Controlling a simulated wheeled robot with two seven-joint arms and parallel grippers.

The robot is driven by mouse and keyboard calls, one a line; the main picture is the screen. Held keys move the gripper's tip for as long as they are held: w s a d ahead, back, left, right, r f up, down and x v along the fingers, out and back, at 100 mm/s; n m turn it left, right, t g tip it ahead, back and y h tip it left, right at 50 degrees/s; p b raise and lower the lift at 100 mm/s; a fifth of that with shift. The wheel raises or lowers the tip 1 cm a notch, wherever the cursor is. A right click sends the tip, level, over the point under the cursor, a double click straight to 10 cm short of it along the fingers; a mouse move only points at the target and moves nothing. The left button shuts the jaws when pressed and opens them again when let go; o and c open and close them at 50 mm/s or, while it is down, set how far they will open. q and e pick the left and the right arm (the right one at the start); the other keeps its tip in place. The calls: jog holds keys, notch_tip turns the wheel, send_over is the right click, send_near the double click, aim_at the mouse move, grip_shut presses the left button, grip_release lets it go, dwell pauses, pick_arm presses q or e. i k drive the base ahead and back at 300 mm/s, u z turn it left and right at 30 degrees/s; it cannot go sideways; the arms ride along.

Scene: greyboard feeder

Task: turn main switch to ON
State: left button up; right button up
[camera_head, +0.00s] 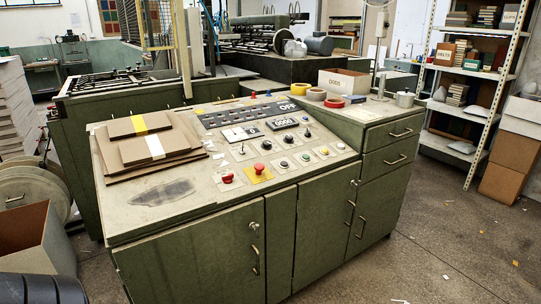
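A green control console (190,245) stands in the middle of the view, with a sloped control panel (258,140) on its top. A small dark display (287,106) at the panel's upper right reads OFF. Several dark knobs sit on the panel, among them one at the right (308,132) and one nearer the middle (266,145). I cannot tell which control is the main switch, and its pointer is too small to read. A red mushroom button (259,168) sits on a yellow plate, with another red button (227,176) to its left. Neither of my grippers is in view.
Stacked greyboard sheets (150,152) lie on the console's left top. Tape rolls (334,102), a metal cup (404,99) and a box (343,82) stand at its right back. A shelf rack (478,75) stands at the right. The floor in front right is mostly clear.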

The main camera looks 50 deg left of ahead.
aim_at(227, 178)
jog(key=i, duration=0.85)
jog(key=u, duration=2.75)
